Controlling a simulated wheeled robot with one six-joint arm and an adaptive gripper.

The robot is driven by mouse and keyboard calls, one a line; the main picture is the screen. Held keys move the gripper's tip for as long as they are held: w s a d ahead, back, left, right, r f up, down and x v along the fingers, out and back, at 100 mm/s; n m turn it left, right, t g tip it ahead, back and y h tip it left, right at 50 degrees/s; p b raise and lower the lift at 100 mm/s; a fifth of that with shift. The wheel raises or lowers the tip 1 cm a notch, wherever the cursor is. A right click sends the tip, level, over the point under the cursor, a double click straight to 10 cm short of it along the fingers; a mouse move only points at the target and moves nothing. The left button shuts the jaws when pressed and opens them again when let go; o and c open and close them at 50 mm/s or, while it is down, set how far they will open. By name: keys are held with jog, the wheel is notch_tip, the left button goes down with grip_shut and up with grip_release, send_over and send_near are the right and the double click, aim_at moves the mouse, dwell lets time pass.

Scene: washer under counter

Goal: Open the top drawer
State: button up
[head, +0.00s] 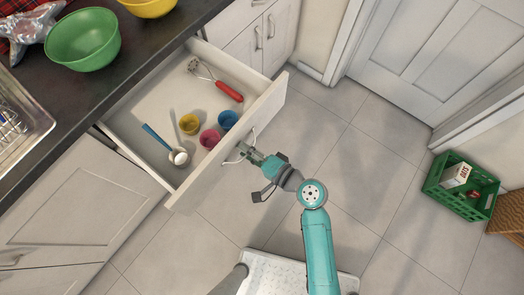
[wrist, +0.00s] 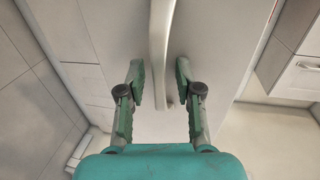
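The top drawer (head: 222,157) is pulled well out from under the counter, and its inside is in plain view. Its pale bar handle (head: 253,136) is on the drawer front. My gripper (head: 244,151) is at the handle, outside the drawer front. In the wrist view, the handle (wrist: 160,50) runs between the two fingers of my gripper (wrist: 160,80). The fingers stand apart, with a visible gap on each side of the handle, so it looks open around the bar. The head view partly hides the fingertips.
A green bowl (head: 83,40) stands on the counter. A green crate (head: 462,186) is at right; floor between is clear.

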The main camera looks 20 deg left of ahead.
jog(key=v, duration=1.2)
dwell(0.6)
jog(key=s+d+f+m+t+h, duration=0.1)
jog(key=s+d+f+t+h, duration=0.45)
jog(key=s+d+h, duration=0.7)
jog(key=s+d+r+n+t+h, duration=0.1)
jog(key=s+d+r+n, duration=0.1)
jog(key=r, duration=0.5)
jog(key=s+d+r+n+t+h, duration=0.1)
jog(key=s+d+r+n+t, duration=0.1)
jog(key=s+d+r, duration=0.3)
jog(key=shift+s+r+n, duration=0.45)
jog(key=shift+r+n, duration=0.35)
jog(key=shift+r, duration=0.1)
